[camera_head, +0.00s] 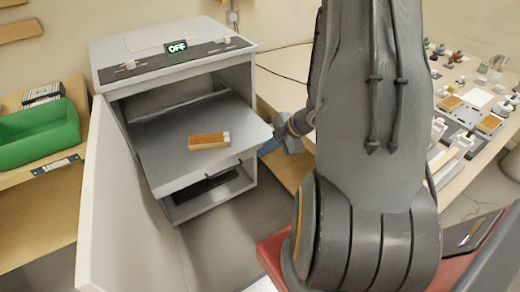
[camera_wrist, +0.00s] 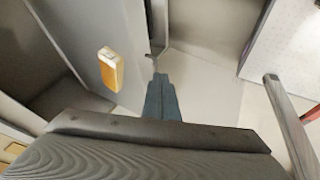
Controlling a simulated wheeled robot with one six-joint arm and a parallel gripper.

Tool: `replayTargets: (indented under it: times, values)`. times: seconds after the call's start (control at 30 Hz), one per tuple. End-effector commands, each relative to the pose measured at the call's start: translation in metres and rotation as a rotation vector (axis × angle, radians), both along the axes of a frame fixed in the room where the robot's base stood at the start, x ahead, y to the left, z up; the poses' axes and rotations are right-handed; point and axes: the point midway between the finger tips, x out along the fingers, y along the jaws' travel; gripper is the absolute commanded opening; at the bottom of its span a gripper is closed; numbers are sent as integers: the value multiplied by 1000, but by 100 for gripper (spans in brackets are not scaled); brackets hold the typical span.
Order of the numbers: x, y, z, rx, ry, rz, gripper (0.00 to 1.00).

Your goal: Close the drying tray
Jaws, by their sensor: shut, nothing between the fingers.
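The drying tray (camera_head: 170,160) is a grey flat tray pulled well out of the white cabinet (camera_head: 150,68). A small orange-brown block with a pale end (camera_head: 208,141) lies on it. The tray also shows in the wrist view (camera_wrist: 95,30), with the block (camera_wrist: 110,68) on it. My gripper (camera_head: 264,148) is beside the tray's front right corner, its blue fingers shut and empty. In the wrist view my gripper (camera_wrist: 157,76) points at the tray's edge near a small handle (camera_wrist: 151,60). I cannot tell whether it touches. My arm hides part of the bench.
The cabinet's white door (camera_head: 120,200) stands open at the left. A green bin (camera_head: 38,132) sits on a shelf further left. A bench (camera_head: 290,85) with several small items is at the right. The floor in front of the cabinet is clear.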

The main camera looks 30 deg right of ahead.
Motion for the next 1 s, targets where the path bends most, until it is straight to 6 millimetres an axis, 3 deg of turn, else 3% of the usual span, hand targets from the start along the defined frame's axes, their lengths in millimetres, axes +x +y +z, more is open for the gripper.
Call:
replayTargets:
  times: [0.43, 0.7, 1.0]
  values:
    - [39, 33, -68, 0, 3, 0, 0]
    - [72, 30, -64, -4, 1, -2, 0]
    - [78, 30, -65, -2, 2, -2, 0]
